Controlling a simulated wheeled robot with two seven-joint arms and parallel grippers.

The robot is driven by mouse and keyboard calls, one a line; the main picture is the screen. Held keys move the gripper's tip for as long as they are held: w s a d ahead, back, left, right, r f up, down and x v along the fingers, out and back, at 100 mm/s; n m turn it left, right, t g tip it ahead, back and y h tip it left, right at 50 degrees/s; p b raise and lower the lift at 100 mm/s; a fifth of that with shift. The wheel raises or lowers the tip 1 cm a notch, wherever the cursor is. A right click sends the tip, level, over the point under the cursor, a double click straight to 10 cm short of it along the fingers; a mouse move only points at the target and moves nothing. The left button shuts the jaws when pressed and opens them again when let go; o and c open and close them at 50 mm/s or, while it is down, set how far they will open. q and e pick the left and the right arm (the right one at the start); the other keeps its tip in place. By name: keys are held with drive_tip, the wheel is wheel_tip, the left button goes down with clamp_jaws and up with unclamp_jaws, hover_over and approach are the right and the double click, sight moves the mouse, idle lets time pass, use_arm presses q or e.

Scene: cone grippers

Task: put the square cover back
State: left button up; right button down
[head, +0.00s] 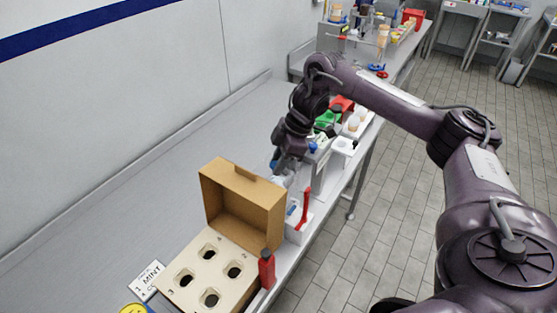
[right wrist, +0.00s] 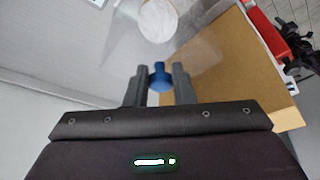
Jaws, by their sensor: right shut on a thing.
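My right gripper (head: 287,163) is above the counter, just behind the upright brown panel. In the right wrist view its fingers (right wrist: 160,88) are closed around a blue knob (right wrist: 160,72). The knob appears to belong to a clear, see-through cover (right wrist: 200,58), whose edges are faint, so its full outline is hard to tell. In the head view the cover is mostly lost behind the gripper and against the grey counter. A white round thing (right wrist: 158,18) shows beyond the knob. My left gripper is not in view.
A beige holder with several holes (head: 208,262) and an upright brown panel (head: 240,208) stand in front. A red bottle (head: 267,270) and a white box with a red handle (head: 297,222) are beside them.

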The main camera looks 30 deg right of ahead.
drive_tip(key=shift+f+b, duration=0.3)
drive_tip(key=shift+f, duration=0.5)
drive_tip(key=c, duration=1.1)
unclamp_jaws()
drive_tip(key=shift+c, duration=0.2)
drive_tip(key=p+v, duration=0.2)
drive_tip(key=v, duration=0.6)
drive_tip(key=shift+f, duration=0.1)
